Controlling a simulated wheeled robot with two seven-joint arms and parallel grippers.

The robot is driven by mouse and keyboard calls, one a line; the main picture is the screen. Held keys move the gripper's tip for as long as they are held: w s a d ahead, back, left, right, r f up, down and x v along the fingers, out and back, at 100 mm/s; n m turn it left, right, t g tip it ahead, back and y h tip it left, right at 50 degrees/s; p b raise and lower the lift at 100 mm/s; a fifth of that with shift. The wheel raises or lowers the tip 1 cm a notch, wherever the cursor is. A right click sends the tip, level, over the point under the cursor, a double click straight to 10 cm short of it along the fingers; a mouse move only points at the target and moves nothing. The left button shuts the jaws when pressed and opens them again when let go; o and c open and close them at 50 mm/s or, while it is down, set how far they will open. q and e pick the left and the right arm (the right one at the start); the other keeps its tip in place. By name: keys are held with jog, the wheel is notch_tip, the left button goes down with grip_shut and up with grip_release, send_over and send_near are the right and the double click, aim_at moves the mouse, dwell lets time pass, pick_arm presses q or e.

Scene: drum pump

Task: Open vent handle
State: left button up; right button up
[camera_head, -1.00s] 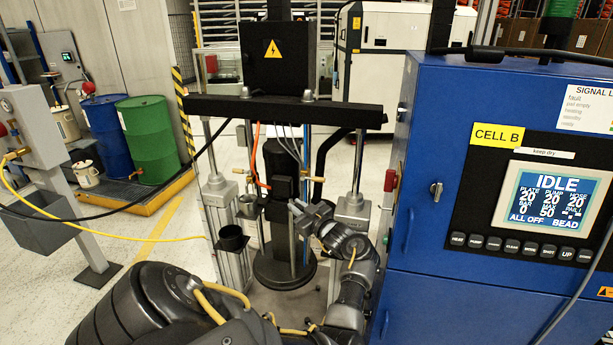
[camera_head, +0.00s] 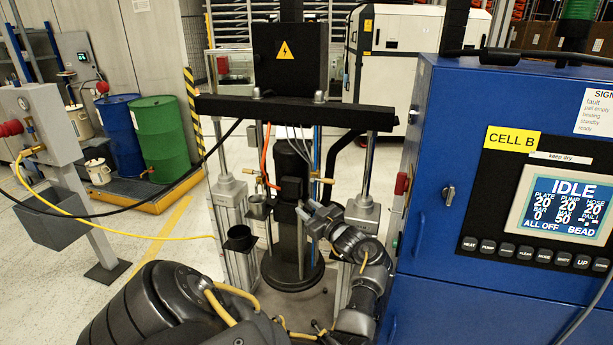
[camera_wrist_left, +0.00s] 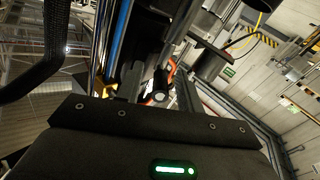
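The drum pump's dark cylinder (camera_head: 291,190) stands in the middle of the head view under a black crossbeam. A small brass fitting (camera_head: 323,180) sticks out on its right side, and another brass piece (camera_head: 250,172) is on its left by the orange hose. I cannot tell which of these is the vent handle. My left gripper (camera_head: 312,218) is in front of the pump's lower right side, below the right brass fitting and apart from it. Its finger gap is too small to judge. In the left wrist view, a round dark end (camera_wrist_left: 161,97) with orange behind it faces the camera. My right gripper is out of view.
The blue control cabinet (camera_head: 430,225) stands close on the right. The black crossbeam (camera_head: 290,110) spans above. A black hose and a yellow cable cross the left side.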

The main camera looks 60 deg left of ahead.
pick_arm(q)
jog(key=d+b, duration=0.1)
jog(key=d, duration=0.5)
jog(key=shift+d+b, duration=0.3)
jog(key=shift+b, duration=0.1)
